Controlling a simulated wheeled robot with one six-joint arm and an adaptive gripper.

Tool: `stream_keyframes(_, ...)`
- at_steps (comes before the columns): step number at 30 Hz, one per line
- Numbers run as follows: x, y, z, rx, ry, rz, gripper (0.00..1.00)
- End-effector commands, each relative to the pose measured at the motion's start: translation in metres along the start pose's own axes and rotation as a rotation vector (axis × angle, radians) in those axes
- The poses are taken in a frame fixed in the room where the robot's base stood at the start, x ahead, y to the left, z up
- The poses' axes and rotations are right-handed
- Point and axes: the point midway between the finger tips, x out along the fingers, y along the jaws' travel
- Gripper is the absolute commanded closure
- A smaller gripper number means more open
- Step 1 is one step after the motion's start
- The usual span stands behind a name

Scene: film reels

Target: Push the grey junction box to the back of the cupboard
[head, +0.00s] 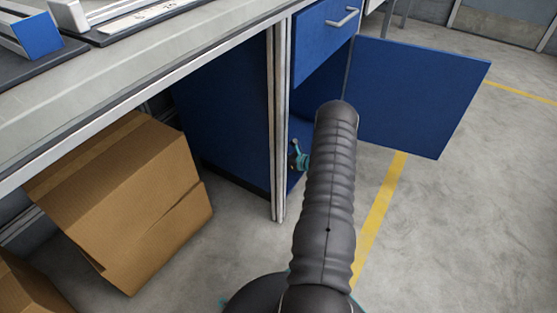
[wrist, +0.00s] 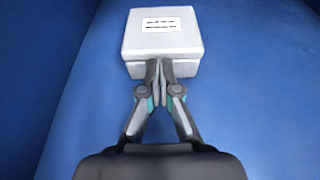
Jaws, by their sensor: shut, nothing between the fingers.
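The grey junction box (wrist: 162,38) is a pale block with a white label of dark lines. It rests on the blue cupboard floor in the wrist view, straight ahead of my gripper (wrist: 166,68). The fingers are shut and empty, with their tips at the box's near face. They look to be touching it, but I cannot tell for sure. In the head view my arm hides most of the cupboard opening, and the box does not show. The blue cupboard door (head: 420,95) stands open to the right.
A blue drawer (head: 325,38) with a metal handle is above the opening. A metal post (head: 279,120) borders it on the left. Cardboard boxes (head: 125,200) stand under the grey worktop (head: 120,75) at left. The floor at right is clear, with yellow lines.

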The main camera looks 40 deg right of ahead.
Motion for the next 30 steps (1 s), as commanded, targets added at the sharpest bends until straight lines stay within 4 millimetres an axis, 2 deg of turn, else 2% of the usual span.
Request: stream_keyframes(30,0.042,0.001,0.012,-0.001,0.0,0.001,1.0)
